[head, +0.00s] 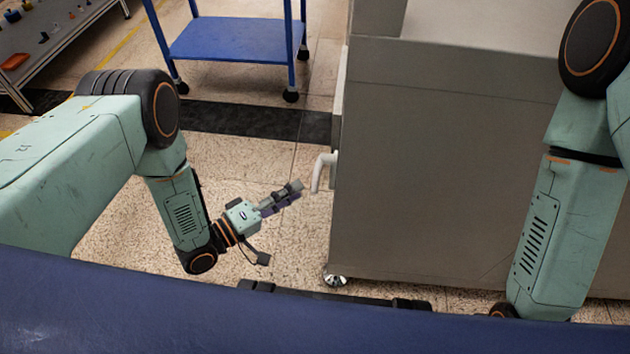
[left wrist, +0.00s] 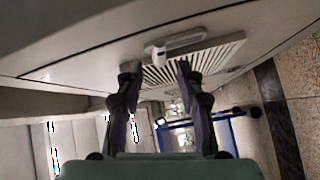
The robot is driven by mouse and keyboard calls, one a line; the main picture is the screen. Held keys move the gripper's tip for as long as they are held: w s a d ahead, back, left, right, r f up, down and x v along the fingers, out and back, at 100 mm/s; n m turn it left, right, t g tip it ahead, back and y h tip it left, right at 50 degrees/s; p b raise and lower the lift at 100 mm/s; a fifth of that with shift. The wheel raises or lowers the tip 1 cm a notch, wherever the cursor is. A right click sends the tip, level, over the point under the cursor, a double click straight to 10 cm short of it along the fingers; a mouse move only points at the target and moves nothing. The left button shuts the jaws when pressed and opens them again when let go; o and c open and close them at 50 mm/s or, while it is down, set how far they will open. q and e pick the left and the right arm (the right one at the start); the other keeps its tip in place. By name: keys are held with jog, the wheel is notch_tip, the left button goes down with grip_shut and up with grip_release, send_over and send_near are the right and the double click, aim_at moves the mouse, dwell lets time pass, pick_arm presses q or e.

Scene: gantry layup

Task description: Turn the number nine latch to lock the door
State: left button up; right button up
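A pale lever-shaped latch (head: 321,172) sticks out from the left face of a large grey cabinet (head: 430,170) in the head view. Its free end bends downward. I cannot read a number on it. In the left wrist view the pale latch (left wrist: 182,43) lies on the cabinet face, just beyond my fingertips. My left gripper (head: 292,190) is a little left of the latch and slightly lower in the head picture, apart from it. In the left wrist view its two fingers (left wrist: 158,74) are spread with nothing between them. My right gripper is out of view; only its arm shows.
A slatted vent (left wrist: 205,62) is beside the latch on the cabinet face. A blue wheeled cart (head: 228,40) stands behind, and a shelf (head: 45,45) with small items is at the far left. The speckled floor left of the cabinet is clear.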

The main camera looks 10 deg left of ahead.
aim_at(316, 177)
pick_arm(q)
jog(key=b+x, duration=0.1)
jog(key=x, duration=0.5)
jog(key=shift+d+f+b, duration=0.1)
jog(key=shift+f+b, duration=0.1)
jog(key=shift+b, duration=0.15)
jog(key=shift+w+d+r, duration=0.15)
jog(key=shift+w+d, duration=0.2)
grip_shut()
